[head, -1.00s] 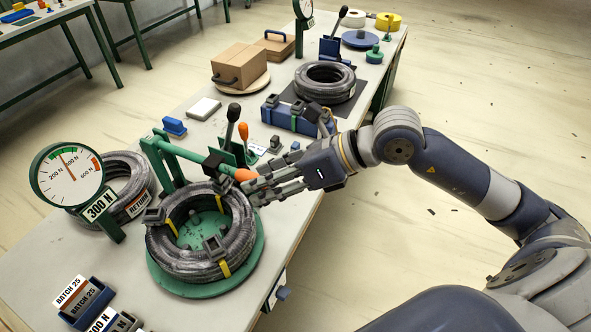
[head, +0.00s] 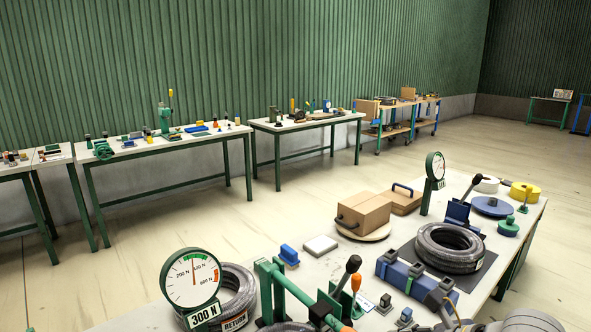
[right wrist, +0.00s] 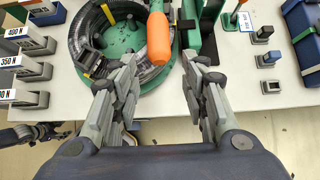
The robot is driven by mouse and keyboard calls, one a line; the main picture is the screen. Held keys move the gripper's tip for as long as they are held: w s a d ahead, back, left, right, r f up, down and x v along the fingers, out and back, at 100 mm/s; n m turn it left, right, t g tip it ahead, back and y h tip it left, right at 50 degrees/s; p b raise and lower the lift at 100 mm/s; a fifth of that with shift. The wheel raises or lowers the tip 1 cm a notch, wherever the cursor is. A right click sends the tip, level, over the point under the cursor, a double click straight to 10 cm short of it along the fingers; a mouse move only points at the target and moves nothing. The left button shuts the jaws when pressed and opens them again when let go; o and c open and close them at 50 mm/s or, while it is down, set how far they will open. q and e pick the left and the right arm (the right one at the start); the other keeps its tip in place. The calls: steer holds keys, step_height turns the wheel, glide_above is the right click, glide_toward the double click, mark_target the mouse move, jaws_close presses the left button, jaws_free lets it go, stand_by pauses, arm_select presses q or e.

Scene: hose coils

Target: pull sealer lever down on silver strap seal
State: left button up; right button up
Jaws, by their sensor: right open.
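My right gripper (right wrist: 160,75) is open and empty in the right wrist view. Its fingers point at a large orange lever handle (right wrist: 158,40), which lies just ahead of and between the fingertips; contact cannot be told. The handle stands over the black hose coil (right wrist: 110,75) with yellow straps on a green round base (right wrist: 103,35). In the head view the green lever arm (head: 290,286) runs down to the orange handle's end (head: 346,328) at the bottom edge. The coil is mostly cut off there, and the silver strap seal cannot be made out.
A 300 N dial gauge (head: 193,277) stands on the left of the bench. Behind the lever rise a black-knobbed lever (head: 346,274) and a smaller orange-handled one (head: 356,283). A blue case (head: 398,277), a second coil (head: 449,247) and a cardboard box (head: 363,213) stand farther back.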

steer(key=shift+b+x, duration=0.65)
steer(key=shift+x, duration=2)
steer(key=c, duration=0.9)
